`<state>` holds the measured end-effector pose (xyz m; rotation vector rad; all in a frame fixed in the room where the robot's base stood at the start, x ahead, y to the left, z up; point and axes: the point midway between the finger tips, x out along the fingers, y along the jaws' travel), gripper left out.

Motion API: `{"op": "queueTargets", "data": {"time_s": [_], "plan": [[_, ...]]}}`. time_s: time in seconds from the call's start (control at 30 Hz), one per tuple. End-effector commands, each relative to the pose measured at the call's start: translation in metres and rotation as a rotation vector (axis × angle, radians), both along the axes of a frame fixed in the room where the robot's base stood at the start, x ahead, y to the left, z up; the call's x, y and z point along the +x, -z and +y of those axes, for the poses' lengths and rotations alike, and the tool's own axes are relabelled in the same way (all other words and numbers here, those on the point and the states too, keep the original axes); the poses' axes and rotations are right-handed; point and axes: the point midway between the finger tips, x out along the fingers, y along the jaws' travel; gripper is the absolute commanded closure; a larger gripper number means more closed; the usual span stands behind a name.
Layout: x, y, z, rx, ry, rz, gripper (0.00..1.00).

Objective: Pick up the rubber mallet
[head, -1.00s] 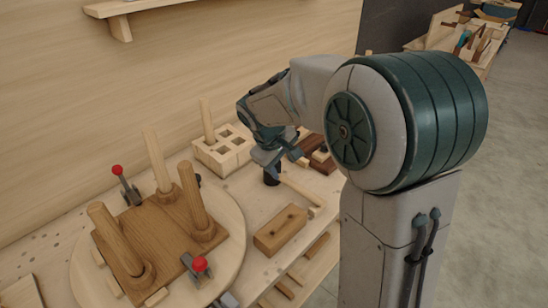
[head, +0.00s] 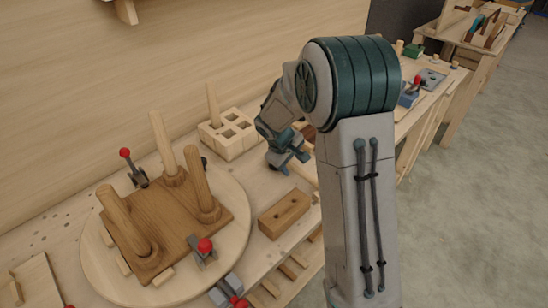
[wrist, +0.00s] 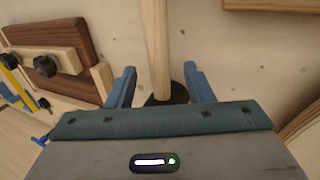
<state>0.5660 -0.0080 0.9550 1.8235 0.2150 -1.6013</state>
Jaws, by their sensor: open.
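In the wrist view the rubber mallet has a pale round wooden handle (wrist: 156,45) running up to the top edge. Its black head (wrist: 166,98) is partly hidden by my gripper's body. My gripper (wrist: 160,70) is open, with one blue finger on each side of the mallet near where handle meets head. Gaps show between both fingers and the handle. In the head view my gripper (head: 288,163) is low over the bench, and I cannot make out the mallet behind it and my arm.
A wooden block with holes (head: 284,213) lies in front of my gripper. A pale slotted block (head: 229,135) stands behind it to the left. A round board (head: 235,245) with upright legs and red-knobbed clamps fills the left. In the wrist view, a dark-and-pale wooden piece (wrist: 83,50) lies left.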

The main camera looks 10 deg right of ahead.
Motion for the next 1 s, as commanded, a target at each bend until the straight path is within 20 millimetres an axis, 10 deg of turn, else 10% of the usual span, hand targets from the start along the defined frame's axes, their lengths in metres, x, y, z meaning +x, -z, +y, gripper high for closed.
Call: {"op": "queueTargets", "data": {"time_s": [0.53,0.7,1.0], "plan": [[0.009,0.030,-0.009,0.000,0.000,0.000,0.53],[0.009,0.030,-0.009,0.000,0.000,0.000,1.00],[0.010,0.029,-0.009,0.000,-0.001,-0.002,1.00]]}}
